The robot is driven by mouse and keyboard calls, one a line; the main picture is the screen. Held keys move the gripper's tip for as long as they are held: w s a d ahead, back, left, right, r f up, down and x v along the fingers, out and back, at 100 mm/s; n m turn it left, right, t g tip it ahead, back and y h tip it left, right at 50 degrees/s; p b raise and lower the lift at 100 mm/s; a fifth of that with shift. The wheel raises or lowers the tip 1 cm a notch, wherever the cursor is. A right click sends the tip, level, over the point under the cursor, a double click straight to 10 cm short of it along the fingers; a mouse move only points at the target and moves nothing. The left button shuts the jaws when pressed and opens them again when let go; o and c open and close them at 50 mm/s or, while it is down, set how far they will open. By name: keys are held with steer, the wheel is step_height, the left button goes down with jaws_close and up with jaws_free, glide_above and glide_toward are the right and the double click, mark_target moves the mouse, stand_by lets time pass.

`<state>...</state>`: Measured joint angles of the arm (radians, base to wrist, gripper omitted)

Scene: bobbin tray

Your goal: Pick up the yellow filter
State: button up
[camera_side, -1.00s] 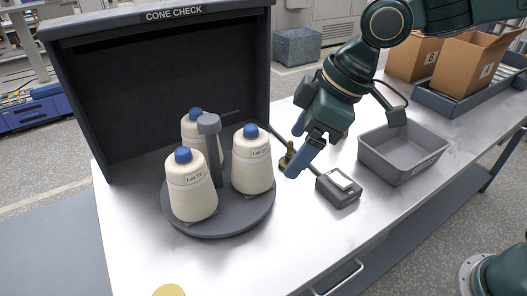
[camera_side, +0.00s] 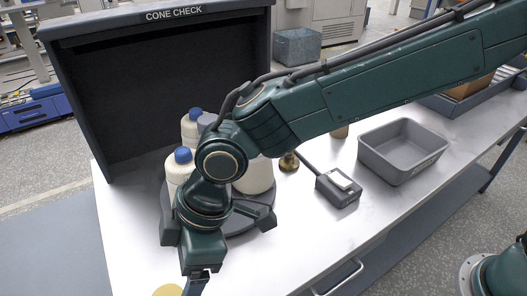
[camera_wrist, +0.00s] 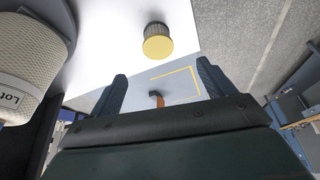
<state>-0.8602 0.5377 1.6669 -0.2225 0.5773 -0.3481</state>
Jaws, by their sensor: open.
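The yellow filter (camera_wrist: 157,47) shows in the wrist view as a short cylinder with a flat yellow cap and a dark pleated side, on the white table. In the side view only part of its yellow top (camera_side: 166,290) shows at the bottom edge. My gripper (camera_wrist: 162,88) is open and empty, its two dark blue fingers apart, with the filter beyond the tips and not between them. In the side view my gripper (camera_side: 195,284) is beside the filter, pointing down; its fingertips are partly cut off by the frame.
Cones of thread (camera_side: 182,163) stand on a round turntable (camera_side: 240,228), partly behind my arm; one cone (camera_wrist: 22,65) is close at left in the wrist view. A small brass piece (camera_side: 289,162), a boxed device (camera_side: 338,188) and a grey bin (camera_side: 401,150) stand to the right.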

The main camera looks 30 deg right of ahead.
mark_target(175, 291)
steer(key=shift+f, duration=0.1)
steer(key=x, duration=0.8)
steer(key=shift+f, duration=0.15)
steer(key=shift+w+a+f, duration=0.1)
steer(key=shift+x, duration=2.5)
steer(key=shift+w, duration=0.15)
steer(key=c, duration=1.1)
